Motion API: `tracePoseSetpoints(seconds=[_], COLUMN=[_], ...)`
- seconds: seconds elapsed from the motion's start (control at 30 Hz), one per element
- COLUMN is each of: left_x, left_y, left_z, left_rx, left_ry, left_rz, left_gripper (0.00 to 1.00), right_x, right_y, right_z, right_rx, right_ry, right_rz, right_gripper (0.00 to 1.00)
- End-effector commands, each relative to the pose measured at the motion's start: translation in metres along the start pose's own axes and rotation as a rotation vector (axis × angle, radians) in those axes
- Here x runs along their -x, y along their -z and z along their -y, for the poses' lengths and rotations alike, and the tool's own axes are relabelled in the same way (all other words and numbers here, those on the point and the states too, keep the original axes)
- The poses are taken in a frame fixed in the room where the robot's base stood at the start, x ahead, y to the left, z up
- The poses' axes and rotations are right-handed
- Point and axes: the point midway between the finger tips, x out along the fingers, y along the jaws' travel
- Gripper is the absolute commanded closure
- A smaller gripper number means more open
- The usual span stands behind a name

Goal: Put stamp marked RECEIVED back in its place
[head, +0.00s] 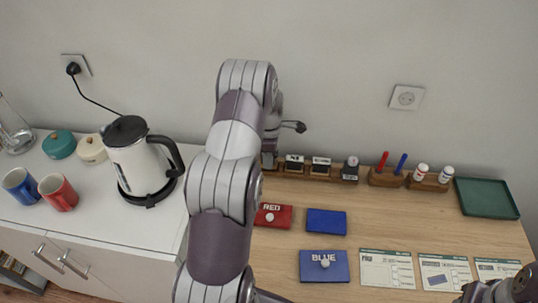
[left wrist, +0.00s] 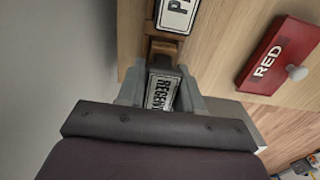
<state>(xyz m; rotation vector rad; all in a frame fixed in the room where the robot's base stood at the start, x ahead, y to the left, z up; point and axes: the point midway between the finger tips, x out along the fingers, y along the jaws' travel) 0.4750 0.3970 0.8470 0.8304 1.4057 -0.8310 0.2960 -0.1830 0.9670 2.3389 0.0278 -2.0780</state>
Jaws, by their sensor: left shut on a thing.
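The RECEIVED stamp (left wrist: 162,92) shows its white label between the fingers of my left gripper (left wrist: 160,95) in the left wrist view. The gripper is shut on it. In the head view my left gripper (head: 269,158) points down at the left end of the wooden stamp rack (head: 308,175), partly hidden by my arm. The rack's wood (left wrist: 164,49) shows just beyond the fingers in the wrist view. I cannot tell whether the stamp touches the rack. Part of my right gripper (head: 490,291) shows at the lower right corner; its jaws are unclear.
Other stamps (head: 320,166) stand in the rack to the right. A red ink pad (head: 280,216), blue pads (head: 335,267) and printed cards (head: 387,268) lie in front. Pen holders (head: 386,178) and a green tray (head: 487,199) are right. A kettle (head: 133,158) stands left.

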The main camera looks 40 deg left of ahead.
Motion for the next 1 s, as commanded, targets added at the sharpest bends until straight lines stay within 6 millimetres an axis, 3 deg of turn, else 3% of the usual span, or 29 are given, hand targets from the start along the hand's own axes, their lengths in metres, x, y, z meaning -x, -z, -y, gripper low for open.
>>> tracePoseSetpoints(seconds=[0.4, 0.8, 0.83, 0.87, 1.0], left_x=[-0.013, -0.013, -0.013, -0.013, -0.013], left_y=[0.0, 0.0, 0.0, 0.0, 0.0], left_z=[0.0, 0.0, 0.0, 0.0, 0.0], left_rx=[0.0, 0.0, 0.0, 0.0, 0.0], left_ry=[0.0, 0.0, 0.0, 0.0, 0.0], left_rz=[0.0, 0.0, 0.0, 0.0, 0.0], left_gripper=[1.0, 1.0, 0.61, 0.52, 0.5], right_x=[-0.007, -0.007, -0.007, -0.007, -0.007], right_y=[-0.001, -0.001, -0.001, -0.001, -0.001], right_z=[0.0, 0.0, 0.0, 0.0, 0.0], right_rx=[0.0, 0.0, 0.0, 0.0, 0.0], right_ry=[0.0, 0.0, 0.0, 0.0, 0.0], right_rz=[0.0, 0.0, 0.0, 0.0, 0.0], right_gripper=[0.57, 0.57, 0.57, 0.57, 0.57])
